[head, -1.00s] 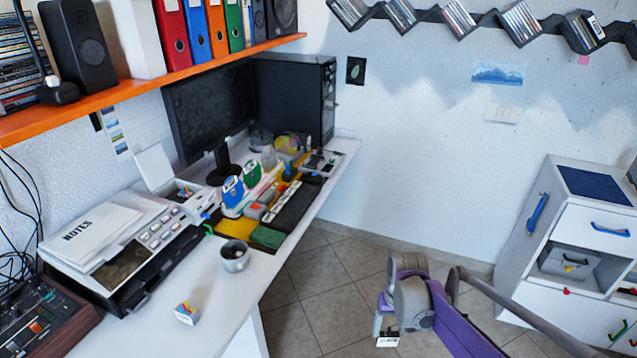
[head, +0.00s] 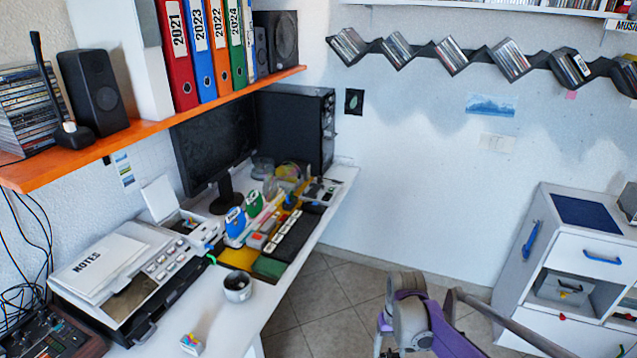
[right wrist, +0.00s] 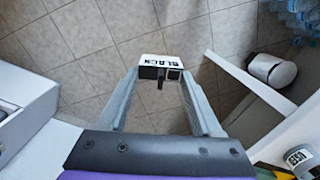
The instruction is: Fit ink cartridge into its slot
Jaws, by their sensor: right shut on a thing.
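My right gripper (right wrist: 160,76) is shut on a small white cartridge (right wrist: 153,62) marked BLACK, held between its fingertips above the tiled floor. In the head view the right arm is at the bottom, right of the desk, and the held cartridge is out of frame. A printer (head: 160,284) stands on the desk at the left, with a notes pad on top. At its far end a small lid (head: 159,197) stands open over a bay with small coloured parts. The slot's inside is too small to make out. My left gripper is not in view.
A small white block with coloured marks (head: 191,344) and a grey mug (head: 238,287) are on the desk (head: 222,318). Stationery crowds its far part. A white cabinet (head: 560,240) stands at the right. Open floor lies between. The wrist view shows a white bin (right wrist: 272,70).

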